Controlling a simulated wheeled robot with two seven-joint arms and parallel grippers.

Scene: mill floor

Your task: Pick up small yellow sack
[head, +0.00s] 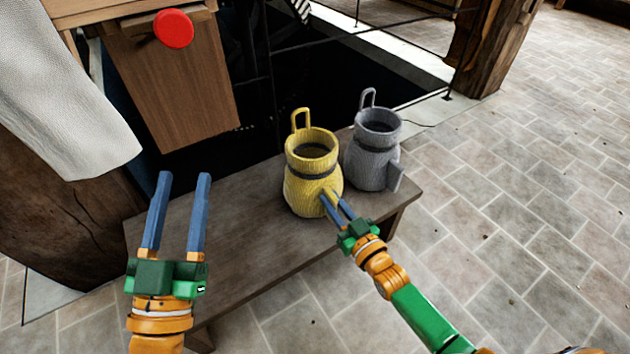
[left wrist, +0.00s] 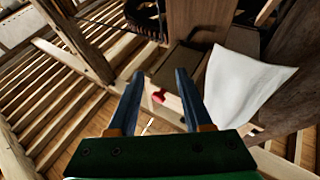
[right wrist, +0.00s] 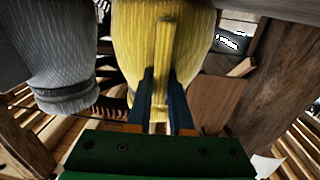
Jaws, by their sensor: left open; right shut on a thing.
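The small yellow sack (head: 312,170) is upright at the bench's right part in the head view, with an open top, a dark band round its neck and a loop at the back. My right gripper (head: 333,203) is shut on the yellow sack's near-side tab. The right wrist view shows the tab of the yellow sack (right wrist: 163,70) between the fingers (right wrist: 163,100). I cannot tell whether the sack touches the bench. My left gripper (head: 178,212) is open and empty over the bench's left end; its fingers also show in the left wrist view (left wrist: 160,98).
A grey sack (head: 372,160) stands close behind and right of the yellow one. The wooden bench (head: 250,225) is bare to the left. A wooden chute (head: 175,95) with a red disc (head: 173,28) and a white cloth (head: 60,95) are at the left. A dark pit lies behind the bench.

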